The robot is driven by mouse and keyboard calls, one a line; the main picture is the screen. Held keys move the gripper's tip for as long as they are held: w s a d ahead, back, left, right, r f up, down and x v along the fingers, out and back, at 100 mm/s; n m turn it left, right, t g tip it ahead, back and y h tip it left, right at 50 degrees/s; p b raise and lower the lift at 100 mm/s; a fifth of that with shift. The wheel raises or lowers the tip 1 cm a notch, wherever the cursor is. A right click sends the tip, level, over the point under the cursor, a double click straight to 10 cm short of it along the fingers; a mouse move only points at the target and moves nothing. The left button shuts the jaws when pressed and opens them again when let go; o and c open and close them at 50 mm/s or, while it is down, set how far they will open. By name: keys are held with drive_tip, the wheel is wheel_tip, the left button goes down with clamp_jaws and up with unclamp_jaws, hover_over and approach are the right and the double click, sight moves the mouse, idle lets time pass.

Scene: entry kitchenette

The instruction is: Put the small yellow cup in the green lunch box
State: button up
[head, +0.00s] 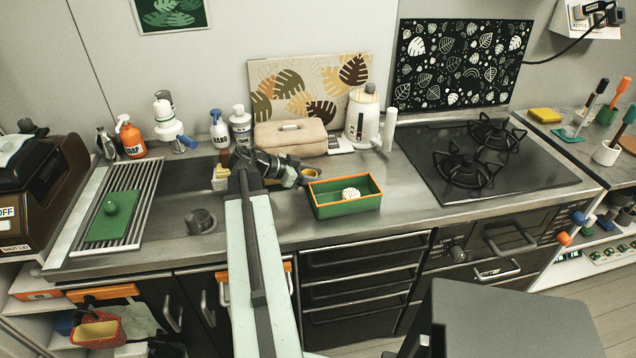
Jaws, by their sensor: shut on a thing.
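The small yellow cup (311,173) shows at the tip of my gripper (302,177), just behind the left rear corner of the lunch box. My gripper is shut on the cup; the fingers hide part of it. I cannot tell whether the cup touches the counter. The green lunch box (345,210) has an orange rim and stands open near the counter's front edge, right of my gripper. A white, dotted round thing (350,193) lies inside it, with bare floor around it.
A white kettle (362,118) and a beige bread bin (290,138) stand behind. The sink (195,190) and bottles are at left. A hob (490,160) with black pan supports is at right. Bare counter lies between lunch box and hob.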

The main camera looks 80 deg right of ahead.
drive_tip(key=shift+f, duration=0.3)
drive_tip(key=o, duration=1)
drive_tip(key=shift+r, duration=0.1)
drive_tip(key=shift+o, duration=0.2)
